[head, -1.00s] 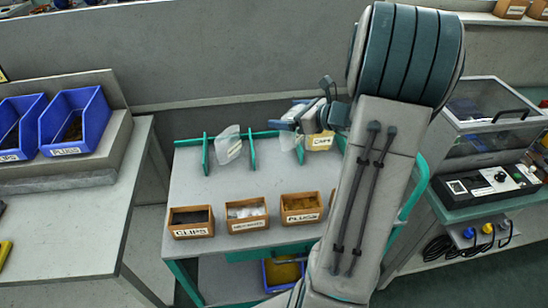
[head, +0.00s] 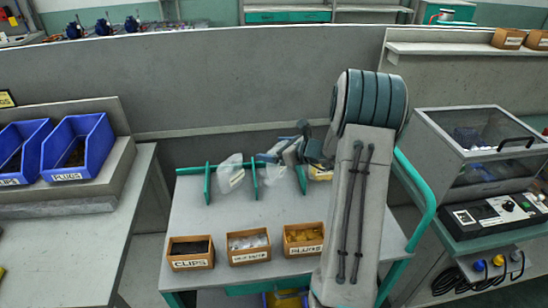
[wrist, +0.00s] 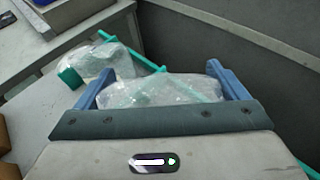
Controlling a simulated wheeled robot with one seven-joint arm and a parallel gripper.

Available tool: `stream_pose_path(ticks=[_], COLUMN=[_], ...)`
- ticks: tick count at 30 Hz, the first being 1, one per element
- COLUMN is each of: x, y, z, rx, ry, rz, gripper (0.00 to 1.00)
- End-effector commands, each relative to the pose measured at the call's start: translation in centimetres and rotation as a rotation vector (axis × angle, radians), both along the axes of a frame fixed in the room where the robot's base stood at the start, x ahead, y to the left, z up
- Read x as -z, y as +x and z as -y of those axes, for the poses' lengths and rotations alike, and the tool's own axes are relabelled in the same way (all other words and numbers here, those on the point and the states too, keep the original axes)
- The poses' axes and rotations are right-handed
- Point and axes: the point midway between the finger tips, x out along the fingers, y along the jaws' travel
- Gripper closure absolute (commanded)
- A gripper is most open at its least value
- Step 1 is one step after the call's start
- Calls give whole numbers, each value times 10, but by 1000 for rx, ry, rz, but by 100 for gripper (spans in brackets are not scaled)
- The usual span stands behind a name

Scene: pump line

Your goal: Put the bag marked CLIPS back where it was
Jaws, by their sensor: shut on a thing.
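My gripper (head: 270,157) is shut on a clear plastic bag (head: 272,175) at the back of the grey cart top (head: 220,215). In the wrist view this bag (wrist: 160,90) spans the space between my two blue fingers. No mark on it is readable. In the head view the bag hangs between the middle and right green dividers (head: 302,180); I cannot tell whether it touches the cart top. A second clear bag (head: 230,174) stands between the left and middle dividers, and shows left of my gripper in the wrist view (wrist: 100,62).
Wooden boxes marked CLIPS (head: 190,253) and PLUGS (head: 304,240), with another between (head: 248,247), line the cart's front. A yellow-filled box (head: 320,172) is partly hidden behind my arm. Blue bins (head: 78,148) stand left; a clear-lidded case (head: 480,145) stands right. The cart's middle is clear.

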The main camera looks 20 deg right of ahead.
Motion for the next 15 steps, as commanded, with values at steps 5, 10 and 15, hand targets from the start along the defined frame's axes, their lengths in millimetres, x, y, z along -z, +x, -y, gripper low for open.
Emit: stream_pose_path(ticks=[5,10,15], x=[8,30,45], y=[9,9,9], z=[-1,-1,0], rx=[-1,0,0], ry=[0,3,1], rz=[-1,-4,0], gripper=[29,29,29])
